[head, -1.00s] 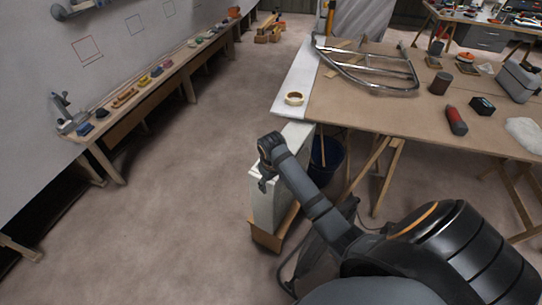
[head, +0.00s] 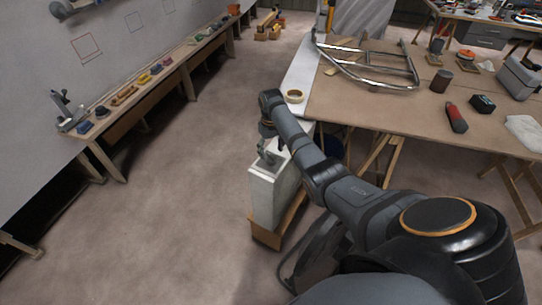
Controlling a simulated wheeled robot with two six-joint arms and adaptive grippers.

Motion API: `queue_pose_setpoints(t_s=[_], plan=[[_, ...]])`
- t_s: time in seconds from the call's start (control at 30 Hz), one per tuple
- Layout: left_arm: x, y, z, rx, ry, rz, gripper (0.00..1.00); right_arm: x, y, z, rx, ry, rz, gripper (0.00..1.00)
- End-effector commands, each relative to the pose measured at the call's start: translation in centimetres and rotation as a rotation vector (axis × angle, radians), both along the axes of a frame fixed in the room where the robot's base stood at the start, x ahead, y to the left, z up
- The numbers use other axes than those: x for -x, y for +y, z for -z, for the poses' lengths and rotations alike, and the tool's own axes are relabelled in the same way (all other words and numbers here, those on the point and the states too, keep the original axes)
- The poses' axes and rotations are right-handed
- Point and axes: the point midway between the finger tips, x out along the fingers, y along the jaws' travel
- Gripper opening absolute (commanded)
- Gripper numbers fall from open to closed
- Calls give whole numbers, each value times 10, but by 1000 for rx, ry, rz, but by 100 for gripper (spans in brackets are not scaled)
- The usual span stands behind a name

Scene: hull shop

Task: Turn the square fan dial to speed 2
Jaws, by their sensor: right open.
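A tall narrow white unit (head: 267,205) stands on a wooden base (head: 266,238) at the front left of the workbench. I cannot make out the square fan dial on it; it may be hidden or too small. My right gripper (head: 268,157) points down over the top of the white unit, close to it. Its jaws are open and I see nothing between them. Whether it touches the unit's top I cannot tell. My left gripper is not in view.
A low wooden shelf (head: 150,84) with small items runs along the left wall. The floor on the left is clear.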

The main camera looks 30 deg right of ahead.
Motion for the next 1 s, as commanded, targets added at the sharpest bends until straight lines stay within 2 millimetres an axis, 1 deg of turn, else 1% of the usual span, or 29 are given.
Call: queue_pose_setpoints(t_s=[0.03, 0.1, 0.2, 0.33, 0.53, 0.57, 0.93, 1.0], plan=[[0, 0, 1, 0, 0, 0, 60, 1, 1, 10, -1, 3, 0, 65], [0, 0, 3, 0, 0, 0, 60, 0, 0, 21, -1, 1, 0, 65], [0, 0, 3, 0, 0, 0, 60, 0, 0, 31, -1, 0, 0, 65], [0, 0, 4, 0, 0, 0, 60, 0, 0, 36, 0, -2, 0, 65], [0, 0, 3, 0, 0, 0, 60, 0, 0, 36, 0, -2, 0, 65], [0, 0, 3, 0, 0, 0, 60, 0, 0, 36, 0, -2, 0, 62], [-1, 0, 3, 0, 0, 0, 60, 0, 0, 36, 0, -2, 0, 12], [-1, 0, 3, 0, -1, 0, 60, 0, 0, 36, 0, -2, 0, 10]])
